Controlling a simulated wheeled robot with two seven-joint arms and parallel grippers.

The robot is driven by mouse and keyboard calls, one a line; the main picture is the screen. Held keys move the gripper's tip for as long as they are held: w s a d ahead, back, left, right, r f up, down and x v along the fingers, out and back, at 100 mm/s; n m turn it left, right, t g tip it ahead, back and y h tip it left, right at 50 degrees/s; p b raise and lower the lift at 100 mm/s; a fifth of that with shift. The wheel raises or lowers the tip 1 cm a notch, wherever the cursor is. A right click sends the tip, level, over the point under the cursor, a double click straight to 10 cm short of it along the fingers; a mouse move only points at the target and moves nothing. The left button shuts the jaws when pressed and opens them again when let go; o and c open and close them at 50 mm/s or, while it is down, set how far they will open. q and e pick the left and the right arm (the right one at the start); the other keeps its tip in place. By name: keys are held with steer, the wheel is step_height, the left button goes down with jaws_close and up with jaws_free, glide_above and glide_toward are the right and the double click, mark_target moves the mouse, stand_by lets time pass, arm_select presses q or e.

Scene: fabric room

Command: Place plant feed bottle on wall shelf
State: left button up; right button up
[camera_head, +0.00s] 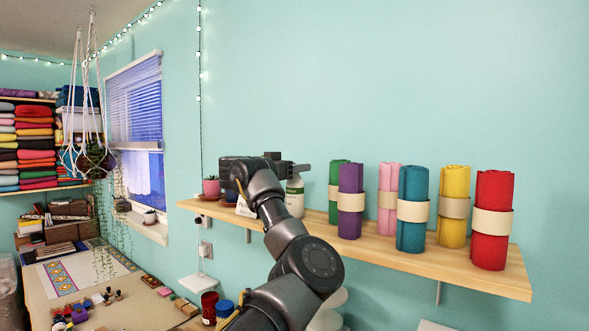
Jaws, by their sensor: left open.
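The wooden wall shelf (335,229) runs along the teal wall from the middle to the right. A pale bottle with a greenish-white body (295,202), which looks like the plant feed bottle, stands upright at the shelf's left part. My left gripper (298,165) is open, at the height of the bottle's top and just above it. The gripper and my wrist hide the bottle's top, and I cannot tell whether they touch it. My right gripper is not in view.
Several rolled fabrics, from a green roll (336,190) to a red roll (491,220), stand along the shelf right of the bottle. A small potted plant (211,187) is at the shelf's left end. A worktable (125,313) with small items lies below left.

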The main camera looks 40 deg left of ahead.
arm_select(q)
steer(key=shift+s+a+r, duration=0.1)
steer(key=s+a+b, duration=0.2)
steer(key=s+b, duration=0.3)
steer(key=s, duration=0.6)
steer(key=shift+s+b, duration=0.35)
steer(key=shift+b, duration=0.05)
